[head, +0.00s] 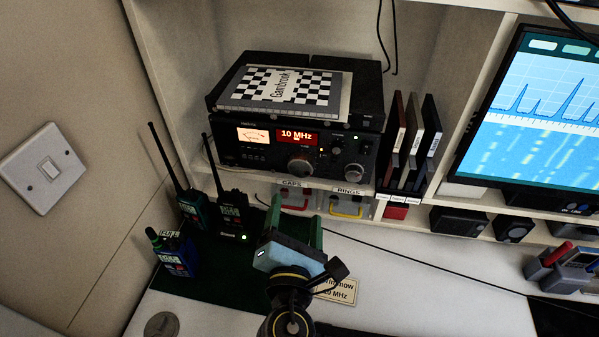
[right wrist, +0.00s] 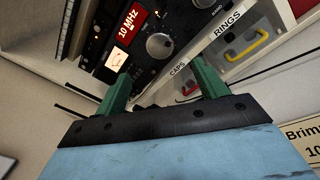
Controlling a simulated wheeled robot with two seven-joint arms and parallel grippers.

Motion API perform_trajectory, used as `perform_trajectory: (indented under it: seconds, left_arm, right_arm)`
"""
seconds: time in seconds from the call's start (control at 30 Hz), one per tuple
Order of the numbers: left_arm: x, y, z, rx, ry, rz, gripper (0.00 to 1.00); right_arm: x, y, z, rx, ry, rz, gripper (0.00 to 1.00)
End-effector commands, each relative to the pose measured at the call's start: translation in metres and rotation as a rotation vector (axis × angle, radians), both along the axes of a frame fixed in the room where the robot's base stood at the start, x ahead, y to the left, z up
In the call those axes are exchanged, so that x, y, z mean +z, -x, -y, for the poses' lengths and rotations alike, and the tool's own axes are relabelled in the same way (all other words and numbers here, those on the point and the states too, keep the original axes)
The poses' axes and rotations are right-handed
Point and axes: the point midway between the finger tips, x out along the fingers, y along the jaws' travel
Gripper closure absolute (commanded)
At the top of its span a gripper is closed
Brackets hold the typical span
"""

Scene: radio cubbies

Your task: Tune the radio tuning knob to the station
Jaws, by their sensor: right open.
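The black radio (head: 255,152) sits in a cubby, its red display (head: 297,136) reading "10 MHz". A large silver-rimmed knob (head: 300,166) is below the display, and another knob (head: 353,172) is further right. I cannot tell for certain which one is for tuning. In the right wrist view the large knob (right wrist: 159,46) lies ahead, beyond and between the fingertips. My right gripper (head: 296,218) has green fingers spread apart, empty, below and in front of the radio; they also show in the right wrist view (right wrist: 162,82). It touches no knob. My left gripper is out of view.
A checkered "Gambrook" book (head: 285,88) lies on the box above the radio. Drawers labelled CAPS and RINGS (head: 347,205) are below. Handheld radios (head: 232,212) stand on a green mat at left. A card (head: 338,291) reading "10 MHz" lies on the desk. A monitor (head: 540,110) is right.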

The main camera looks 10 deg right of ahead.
Motion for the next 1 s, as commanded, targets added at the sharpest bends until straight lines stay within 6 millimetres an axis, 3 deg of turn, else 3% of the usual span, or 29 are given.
perform_trajectory:
  seconds: [0.3,0.5,0.93,1.0]
  left_arm:
    - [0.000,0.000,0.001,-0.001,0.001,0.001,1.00]
    - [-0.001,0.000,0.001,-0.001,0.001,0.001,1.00]
    - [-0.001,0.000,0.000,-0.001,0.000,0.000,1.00]
    - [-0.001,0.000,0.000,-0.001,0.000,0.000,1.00]
  right_arm:
    - [0.001,-0.066,0.019,0.000,-0.002,0.004,0.28]
    - [0.000,-0.093,0.027,0.001,-0.001,0.003,0.28]
    - [0.000,-0.102,0.030,0.000,-0.003,0.001,0.28]
    - [0.000,-0.102,0.030,0.000,-0.003,0.001,0.36]
